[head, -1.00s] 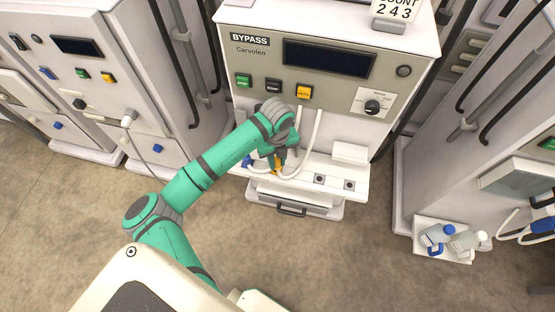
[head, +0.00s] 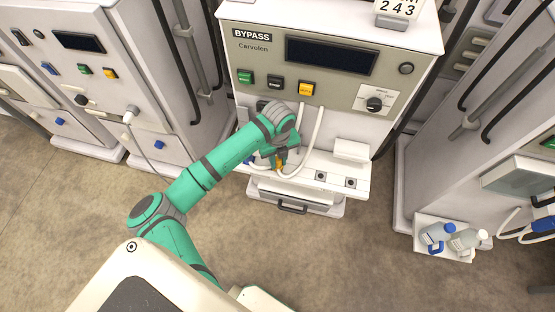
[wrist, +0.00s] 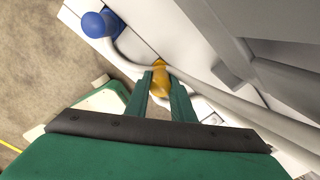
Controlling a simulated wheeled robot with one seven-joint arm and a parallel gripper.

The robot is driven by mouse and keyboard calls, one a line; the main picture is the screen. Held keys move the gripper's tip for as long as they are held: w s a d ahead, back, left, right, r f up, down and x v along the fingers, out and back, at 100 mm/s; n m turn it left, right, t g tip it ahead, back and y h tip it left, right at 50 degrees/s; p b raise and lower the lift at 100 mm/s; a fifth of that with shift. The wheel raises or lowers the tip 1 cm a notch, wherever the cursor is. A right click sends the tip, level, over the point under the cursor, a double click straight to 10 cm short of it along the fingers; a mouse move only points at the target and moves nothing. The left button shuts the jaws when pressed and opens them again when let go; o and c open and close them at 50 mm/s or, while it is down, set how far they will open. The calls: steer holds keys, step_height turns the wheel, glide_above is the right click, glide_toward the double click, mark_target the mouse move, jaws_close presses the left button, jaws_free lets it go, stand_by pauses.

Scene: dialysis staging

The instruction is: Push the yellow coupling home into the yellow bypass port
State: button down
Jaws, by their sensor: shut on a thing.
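The yellow coupling (wrist: 160,76) is between my fingertips in the wrist view, on the end of a pale hose. My gripper (wrist: 161,88) is shut on it. In the head view the yellow coupling (head: 279,164) shows only in part below my gripper (head: 277,157), at the shelf on the front of the bypass machine (head: 350,96). The yellow bypass port cannot be made out, so I cannot tell how far the coupling sits in it.
A blue coupling (wrist: 96,24) is left of the yellow one. Pale hoses (head: 317,130) loop close to my gripper. A white block (head: 351,151) and dark square sockets (head: 350,182) are on the shelf to the right. Bottles (head: 434,236) stand on a low ledge at right.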

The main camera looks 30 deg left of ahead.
steer(key=shift+f, duration=0.35)
steer(key=c, duration=1.4)
jaws_free()
steer(key=shift+c, duration=0.2)
steer(key=shift+r, duration=0.1)
step_height(320, 180, up, 10)
steer(key=shift+w+f, duration=0.15)
steer(key=shift+f, duration=0.05)
steer(key=shift+a+r, duration=0.1)
steer(key=shift+r, duration=0.4)
